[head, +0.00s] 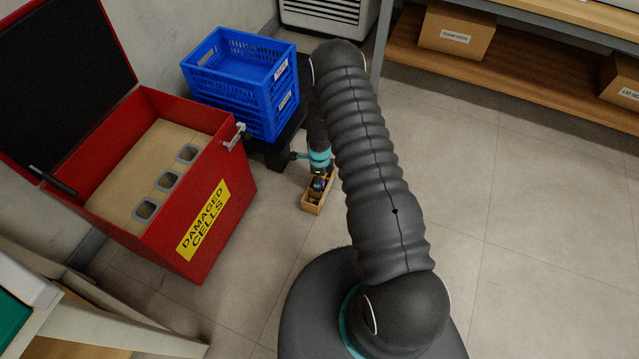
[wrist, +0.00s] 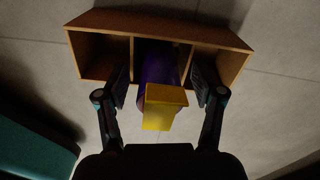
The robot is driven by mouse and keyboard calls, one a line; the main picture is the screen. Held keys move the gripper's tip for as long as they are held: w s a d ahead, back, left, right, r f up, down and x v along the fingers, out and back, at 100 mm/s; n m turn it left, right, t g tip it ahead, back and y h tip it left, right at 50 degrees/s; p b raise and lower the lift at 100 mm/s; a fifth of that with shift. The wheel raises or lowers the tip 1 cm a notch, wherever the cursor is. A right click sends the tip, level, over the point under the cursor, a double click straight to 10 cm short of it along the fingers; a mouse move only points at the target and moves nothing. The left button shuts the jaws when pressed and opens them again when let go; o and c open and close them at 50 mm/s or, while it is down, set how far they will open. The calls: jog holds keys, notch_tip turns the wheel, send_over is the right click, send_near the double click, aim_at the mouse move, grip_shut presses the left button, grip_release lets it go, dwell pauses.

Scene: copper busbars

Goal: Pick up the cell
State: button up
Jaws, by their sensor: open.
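The cell (wrist: 157,65) is purple, with a yellow piece (wrist: 164,106) at its near end. In the wrist view it stands out of the middle compartment of a wooden box (wrist: 227,66); its far part is hidden in shadow. My gripper (wrist: 162,86) is open, one finger on each side of the cell, with visible gaps between the fingers and the yellow piece. In the head view the small wooden box (head: 313,209) is on the floor, and my gripper (head: 320,178) is low over it, partly hidden by my arm.
A red open bin (head: 222,178) marked "DAMAGED CELLS", with several grey-rimmed holes in its tan insert, stands to the left. Stacked blue crates (head: 262,108) stand behind the box. A shelf (head: 500,75) with cardboard boxes is at the back right. The floor at right is clear.

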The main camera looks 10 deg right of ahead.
grip_shut()
jog(key=shift+r, duration=0.1)
